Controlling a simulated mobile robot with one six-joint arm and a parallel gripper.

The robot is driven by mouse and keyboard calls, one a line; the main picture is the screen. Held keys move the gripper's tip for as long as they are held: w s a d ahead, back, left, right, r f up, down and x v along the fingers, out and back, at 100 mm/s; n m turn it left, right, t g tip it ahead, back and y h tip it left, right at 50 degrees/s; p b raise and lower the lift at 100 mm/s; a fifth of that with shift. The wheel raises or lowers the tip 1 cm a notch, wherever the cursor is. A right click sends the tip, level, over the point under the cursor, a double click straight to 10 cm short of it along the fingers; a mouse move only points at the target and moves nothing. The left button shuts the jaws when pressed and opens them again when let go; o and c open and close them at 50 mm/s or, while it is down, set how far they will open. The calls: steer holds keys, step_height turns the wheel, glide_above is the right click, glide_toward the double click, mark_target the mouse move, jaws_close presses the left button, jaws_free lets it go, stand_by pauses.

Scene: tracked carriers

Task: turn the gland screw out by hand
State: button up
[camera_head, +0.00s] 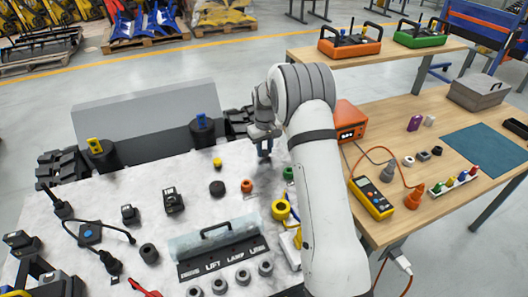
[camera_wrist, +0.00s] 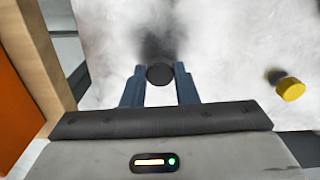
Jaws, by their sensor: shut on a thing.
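A dark round piece, which I take for the gland screw (camera_wrist: 160,73), sits between the two blue fingers of my gripper (camera_wrist: 160,84) in the wrist view. The fingers are closed on its two sides. Its round end faces the camera, and a dark shadow lies beyond it on the pale top. In the head view my gripper (camera_head: 265,151) points down at the back edge of the pale, marbled carrier top (camera_head: 190,215). The screw cannot be made out there, and its thread is hidden in both views.
A yellow cap (camera_head: 217,162) stands left of my gripper and also shows in the wrist view (camera_wrist: 291,90). A black disc (camera_head: 217,188), an orange ring (camera_head: 246,186) and a green part (camera_head: 288,173) are nearby. A wooden bench (camera_head: 440,207) with an orange box (camera_head: 349,121) is at right.

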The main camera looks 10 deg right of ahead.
steer(key=n, duration=0.4)
steer(key=shift+f, duration=0.1)
steer(key=o, duration=0.8)
